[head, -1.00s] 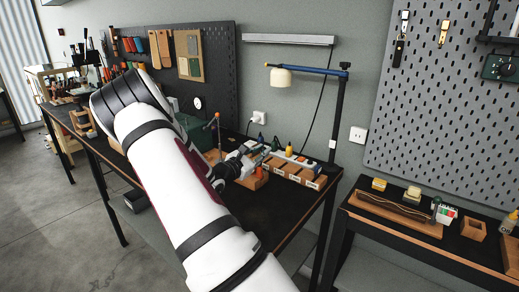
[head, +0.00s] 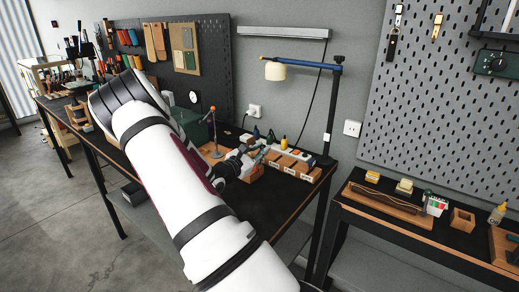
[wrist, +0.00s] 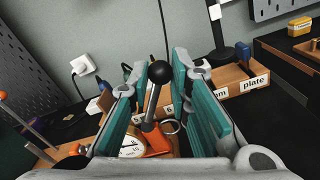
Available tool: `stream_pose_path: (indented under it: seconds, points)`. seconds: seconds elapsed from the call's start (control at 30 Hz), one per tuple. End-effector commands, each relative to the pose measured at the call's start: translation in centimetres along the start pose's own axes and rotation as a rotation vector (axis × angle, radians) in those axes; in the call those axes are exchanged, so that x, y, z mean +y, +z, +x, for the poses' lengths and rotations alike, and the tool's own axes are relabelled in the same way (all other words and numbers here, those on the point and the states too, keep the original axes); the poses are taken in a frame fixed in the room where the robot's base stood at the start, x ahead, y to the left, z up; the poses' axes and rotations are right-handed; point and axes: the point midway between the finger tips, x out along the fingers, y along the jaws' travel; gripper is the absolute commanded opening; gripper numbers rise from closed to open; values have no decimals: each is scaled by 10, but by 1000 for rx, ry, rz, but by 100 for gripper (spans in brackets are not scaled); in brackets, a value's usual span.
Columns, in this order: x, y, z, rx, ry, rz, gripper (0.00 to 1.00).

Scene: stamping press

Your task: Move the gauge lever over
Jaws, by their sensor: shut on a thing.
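The gauge lever is a metal rod with a black ball knob (wrist: 158,73), standing tilted in the middle of the wrist view. Below it are a white dial (wrist: 131,146) and an orange body (wrist: 157,143), both partly hidden by my fingers. My gripper (wrist: 160,100) has its two teal finger pads on either side of the lever, shut on it. In the head view my gripper (head: 261,154) is over the bench, and the lever is too small and covered to make out there.
A wooden tray with labelled compartments (head: 292,168) lies just right of my gripper. A post with an orange ball (head: 212,109) and a green machine (head: 193,126) stand left. A lamp post (head: 332,115) rises at the bench's back right. The bench front (head: 245,205) is clear.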

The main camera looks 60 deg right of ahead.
Motion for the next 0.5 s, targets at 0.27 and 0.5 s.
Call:
stream_pose_path:
  seconds: [0.27,0.5]
  points:
    - [-7,-2,0,2,-1,-2,3]
    - [-14,-4,0,1,-1,-1,3]
